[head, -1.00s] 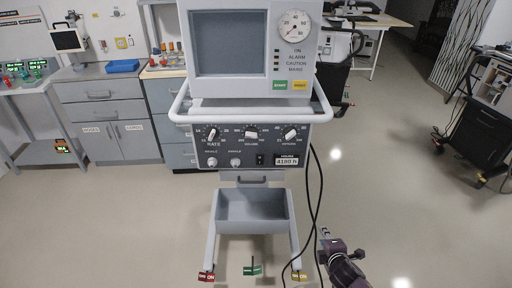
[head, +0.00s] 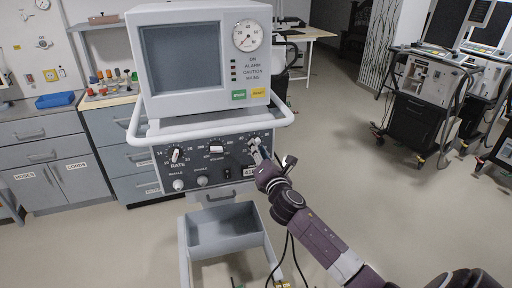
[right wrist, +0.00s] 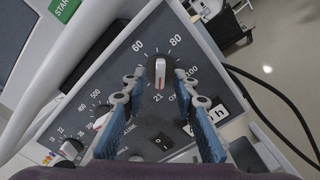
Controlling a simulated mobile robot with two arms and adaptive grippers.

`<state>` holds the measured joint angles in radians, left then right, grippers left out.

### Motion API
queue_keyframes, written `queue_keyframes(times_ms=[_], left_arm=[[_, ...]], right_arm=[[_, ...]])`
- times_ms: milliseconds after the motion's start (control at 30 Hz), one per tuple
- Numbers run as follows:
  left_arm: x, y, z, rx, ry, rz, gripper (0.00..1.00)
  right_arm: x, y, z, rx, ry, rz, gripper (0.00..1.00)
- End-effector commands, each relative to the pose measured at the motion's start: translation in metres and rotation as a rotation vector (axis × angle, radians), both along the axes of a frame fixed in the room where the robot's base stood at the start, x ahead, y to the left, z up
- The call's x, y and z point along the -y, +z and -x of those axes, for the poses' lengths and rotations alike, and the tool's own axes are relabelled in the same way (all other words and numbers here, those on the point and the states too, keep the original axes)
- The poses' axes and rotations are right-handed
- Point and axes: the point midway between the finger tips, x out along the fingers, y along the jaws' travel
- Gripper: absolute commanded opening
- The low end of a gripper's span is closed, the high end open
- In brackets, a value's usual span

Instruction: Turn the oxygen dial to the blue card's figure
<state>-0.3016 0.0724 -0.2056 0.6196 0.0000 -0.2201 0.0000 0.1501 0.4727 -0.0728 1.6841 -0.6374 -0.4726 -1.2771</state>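The oxygen dial (head: 255,143) is the rightmost of three dials on the ventilator's dark panel (head: 190,149). In the right wrist view, the dial (right wrist: 160,72) has a white bar lying upright in the picture, its upper end between the figures 60 and 80. My right gripper (head: 262,153) is at this dial. In the right wrist view, the gripper's blue-padded fingers (right wrist: 161,80) are apart, one on each side of the dial, with gaps visible. No blue card shows in these frames. My left gripper is not in view.
The volume dial (head: 216,147) and rate dial (head: 176,154) sit to the left. A white rail (head: 140,128) runs around the ventilator above the panel. Black cables hang below the panel. A counter with a blue tray (head: 54,100) stands behind left; other ventilators (head: 428,90) stand at right.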

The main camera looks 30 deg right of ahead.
Motion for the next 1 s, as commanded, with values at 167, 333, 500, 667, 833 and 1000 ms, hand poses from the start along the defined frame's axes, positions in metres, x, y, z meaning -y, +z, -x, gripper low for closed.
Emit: queue_keyframes(times_ms=[167, 333, 500, 667, 833, 1000], left_arm=[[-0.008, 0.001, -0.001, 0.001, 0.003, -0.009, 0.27], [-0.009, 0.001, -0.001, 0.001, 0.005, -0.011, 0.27], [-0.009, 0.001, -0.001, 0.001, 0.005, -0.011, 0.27], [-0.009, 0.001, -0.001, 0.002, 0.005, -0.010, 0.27], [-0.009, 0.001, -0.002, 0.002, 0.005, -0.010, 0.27], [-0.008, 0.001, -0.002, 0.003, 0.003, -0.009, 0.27]], right_arm=[[0.004, 0.000, -0.014, 0.000, 0.001, -0.001, 0.27], [0.004, -0.001, -0.017, -0.001, 0.001, -0.001, 0.27], [0.004, -0.001, -0.017, -0.001, 0.001, -0.001, 0.27], [0.004, -0.001, -0.017, -0.001, 0.001, -0.001, 0.09], [0.005, -0.001, -0.016, -0.001, 0.001, -0.001, 0.00], [0.005, -0.001, -0.016, 0.000, 0.001, -0.005, 0.00]])
